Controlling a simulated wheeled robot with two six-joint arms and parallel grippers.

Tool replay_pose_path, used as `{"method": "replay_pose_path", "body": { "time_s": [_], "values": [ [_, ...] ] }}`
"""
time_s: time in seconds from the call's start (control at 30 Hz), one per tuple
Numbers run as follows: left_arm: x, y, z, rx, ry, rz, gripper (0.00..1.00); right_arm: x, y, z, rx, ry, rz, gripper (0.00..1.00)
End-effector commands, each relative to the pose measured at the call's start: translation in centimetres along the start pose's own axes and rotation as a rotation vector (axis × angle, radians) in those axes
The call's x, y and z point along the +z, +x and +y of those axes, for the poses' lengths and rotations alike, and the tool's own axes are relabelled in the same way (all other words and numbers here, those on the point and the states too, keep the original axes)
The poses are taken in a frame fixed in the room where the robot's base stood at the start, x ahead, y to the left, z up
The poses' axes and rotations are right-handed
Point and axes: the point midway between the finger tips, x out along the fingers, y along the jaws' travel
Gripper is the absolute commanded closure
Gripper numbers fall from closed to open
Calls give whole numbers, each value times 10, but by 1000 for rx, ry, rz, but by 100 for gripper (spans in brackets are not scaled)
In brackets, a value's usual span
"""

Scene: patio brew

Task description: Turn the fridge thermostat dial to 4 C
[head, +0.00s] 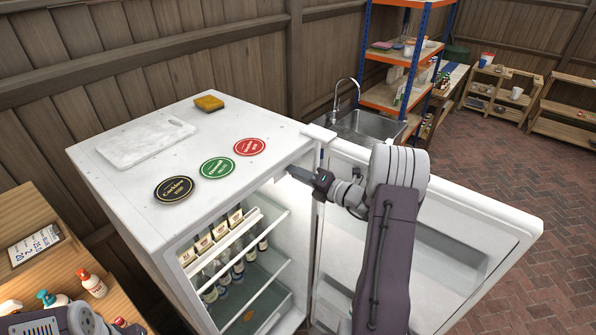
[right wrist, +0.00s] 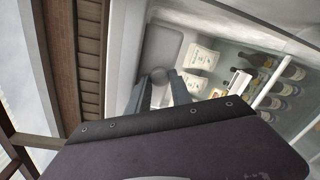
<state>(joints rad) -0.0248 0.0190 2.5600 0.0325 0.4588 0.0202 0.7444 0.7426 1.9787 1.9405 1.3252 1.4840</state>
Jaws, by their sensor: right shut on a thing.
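The white fridge (head: 135,190) stands with its door (head: 500,225) swung open to the right. My right gripper (head: 292,172) reaches in at the upper part of the opening, near the hinge side. In the right wrist view its two fingers (right wrist: 160,98) are shut on a small round pale knob, the thermostat dial (right wrist: 158,76), at the inner wall. The dial's markings and setting cannot be read, and in the head view the dial is hidden. My left gripper is not in view.
Bottles (head: 222,272) stand on the lit fridge shelves, with white cartons (right wrist: 204,58) near the dial. On the fridge top lie a marble board (head: 146,143), a sponge (head: 209,102) and round coasters (head: 217,168). A wooden table (head: 50,270) with small bottles is at left.

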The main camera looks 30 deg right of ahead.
Motion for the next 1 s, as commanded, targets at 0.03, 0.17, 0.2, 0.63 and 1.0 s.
{"method": "replay_pose_path", "body": {
  "time_s": [0.03, 0.17, 0.2, 0.63, 1.0],
  "values": [
    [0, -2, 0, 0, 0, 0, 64, -1, 0, 0, -1, 11, 3, 100],
    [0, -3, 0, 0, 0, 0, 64, -1, 0, 0, 0, 30, 4, 100],
    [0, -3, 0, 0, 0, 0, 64, -1, 0, -1, 0, 33, 5, 100],
    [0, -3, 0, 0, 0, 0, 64, -1, 0, -1, -1, 37, 5, 66],
    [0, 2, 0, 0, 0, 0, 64, -1, 0, -2, 1, 5, 0, 52]
  ]
}}
